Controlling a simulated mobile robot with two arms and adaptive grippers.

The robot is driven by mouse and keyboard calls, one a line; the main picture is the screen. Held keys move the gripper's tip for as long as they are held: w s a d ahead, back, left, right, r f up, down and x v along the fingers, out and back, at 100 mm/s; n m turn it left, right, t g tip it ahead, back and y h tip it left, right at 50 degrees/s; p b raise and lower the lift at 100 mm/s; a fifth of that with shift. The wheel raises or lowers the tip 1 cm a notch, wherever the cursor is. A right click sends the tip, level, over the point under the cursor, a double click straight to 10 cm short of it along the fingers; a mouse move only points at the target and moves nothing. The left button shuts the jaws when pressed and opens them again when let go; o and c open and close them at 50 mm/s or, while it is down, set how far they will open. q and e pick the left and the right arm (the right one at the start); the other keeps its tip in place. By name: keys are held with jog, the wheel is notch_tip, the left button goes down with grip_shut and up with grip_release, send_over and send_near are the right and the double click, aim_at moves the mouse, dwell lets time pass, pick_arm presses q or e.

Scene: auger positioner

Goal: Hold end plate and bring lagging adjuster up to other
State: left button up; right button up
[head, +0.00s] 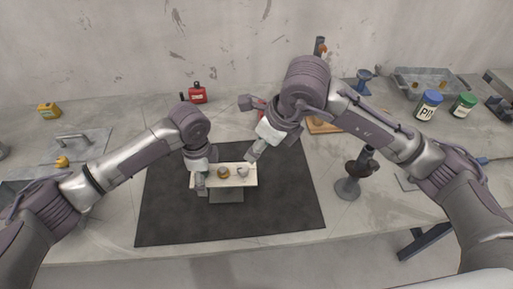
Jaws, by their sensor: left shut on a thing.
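The auger positioner is a small cream-topped fixture (236,182) on a grey base (226,195), standing on the black mat (180,225). A brass-coloured round part (223,172) sits mid-way along its top, and a pale grey part (242,172) sits to its right. I cannot tell which of these is an adjuster. My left gripper (202,186) is shut at the fixture's left end, on what seems to be the end plate, which the fingers mostly hide. My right gripper (253,153) is just above and beyond the fixture's right end; its fingers are too small to read.
A dark stand (348,187) is right of the mat. A red container (196,94), a yellow box (48,111), blue-lidded (429,104) and green-lidded (463,104) jars and a metal tray (425,80) lie further out. The mat's front is clear.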

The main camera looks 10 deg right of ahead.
pick_arm(q)
jog(key=shift+f, duration=0.1)
jog(key=o, duration=1.7)
jog(key=shift+c, duration=0.2)
notch_tip(320, 180, up, 12)
jog(key=shift+r, duration=0.1)
jog(key=shift+s, duration=0.1)
